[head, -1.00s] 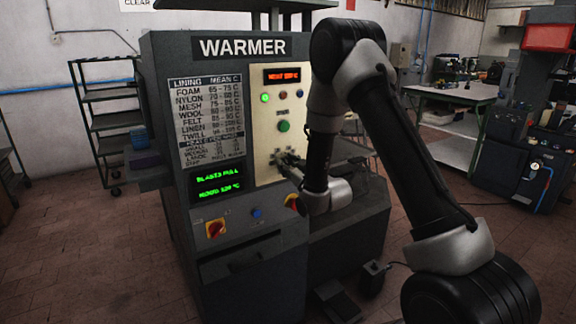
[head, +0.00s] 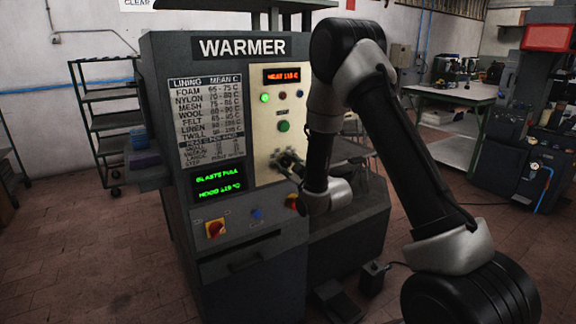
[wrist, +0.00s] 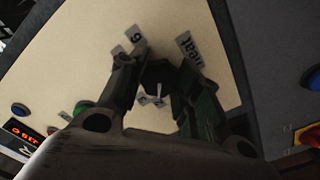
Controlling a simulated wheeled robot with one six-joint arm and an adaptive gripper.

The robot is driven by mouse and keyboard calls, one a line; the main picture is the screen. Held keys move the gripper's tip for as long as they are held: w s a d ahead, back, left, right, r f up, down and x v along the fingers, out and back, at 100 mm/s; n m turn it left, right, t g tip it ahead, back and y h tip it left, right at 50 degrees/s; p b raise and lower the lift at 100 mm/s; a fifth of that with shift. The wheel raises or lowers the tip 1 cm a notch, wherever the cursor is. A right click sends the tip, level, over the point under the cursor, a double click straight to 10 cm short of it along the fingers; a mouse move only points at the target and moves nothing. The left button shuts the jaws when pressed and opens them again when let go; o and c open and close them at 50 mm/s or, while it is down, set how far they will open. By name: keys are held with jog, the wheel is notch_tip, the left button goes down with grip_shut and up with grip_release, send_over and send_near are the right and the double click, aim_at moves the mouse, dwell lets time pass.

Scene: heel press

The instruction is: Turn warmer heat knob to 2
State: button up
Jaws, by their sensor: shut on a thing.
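The grey warmer (head: 215,250) stands in the middle of the head view, with a cream control panel (head: 268,160) on its front. My gripper (head: 287,160) is at the lower part of this panel. In the wrist view my gripper (wrist: 158,92) is shut on a dark round heat knob (wrist: 158,76). A white pointer line shows on the knob, and small labels with "6" (wrist: 137,38) and "heat" (wrist: 190,52) sit around it. The other numbers are hidden or too small to read. A red display (head: 284,75) reads "HEAT" with blurred digits.
A green button (head: 284,127) and small lamps are above the knob. A red and yellow switch (head: 215,228) and a blue button (head: 257,214) are below. A lining chart (head: 206,110) is on the left. A shelf rack (head: 105,120) and bench (head: 450,92) stand behind.

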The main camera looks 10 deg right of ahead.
dwell(0.3)
jog(key=o, duration=1)
jog(key=shift+o, duration=0.2)
jog(key=v, duration=0.7)
jog(key=shift+s, duration=0.25)
